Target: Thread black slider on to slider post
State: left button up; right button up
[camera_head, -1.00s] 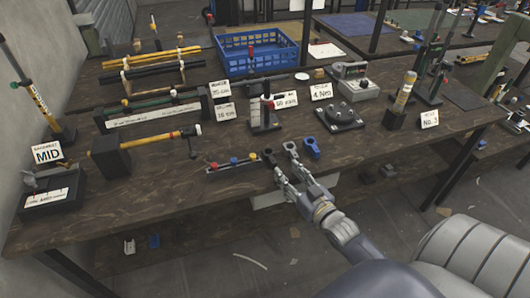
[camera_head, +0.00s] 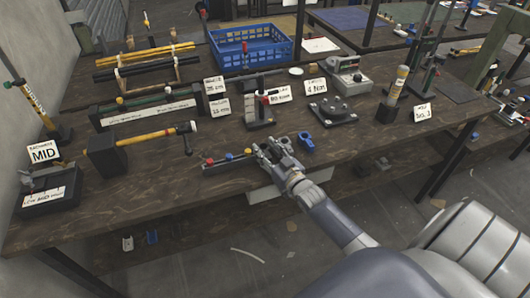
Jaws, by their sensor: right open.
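My right gripper (camera_head: 269,148) is open at the front edge of the bench, by the right end of a low rack (camera_head: 227,165) with red, blue and yellow knobs. Dark pieces lie at its fingers, but I cannot tell a black slider from the finger pads there. A blue clip-like part (camera_head: 307,143) lies just right of the gripper, apart from it. A small stand with an upright red-and-black post (camera_head: 265,105) is behind the gripper; I cannot tell whether it is the slider post. My left gripper is not in view.
A black flanged plate (camera_head: 332,111) and a yellow-topped post in a dark block (camera_head: 393,95) stand to the right. A blue crate (camera_head: 249,45) is at the back.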

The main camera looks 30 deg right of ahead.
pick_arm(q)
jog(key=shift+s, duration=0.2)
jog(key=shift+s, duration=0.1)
pick_arm(e)
jog(key=c, duration=0.6)
jog(key=shift+r, duration=0.15)
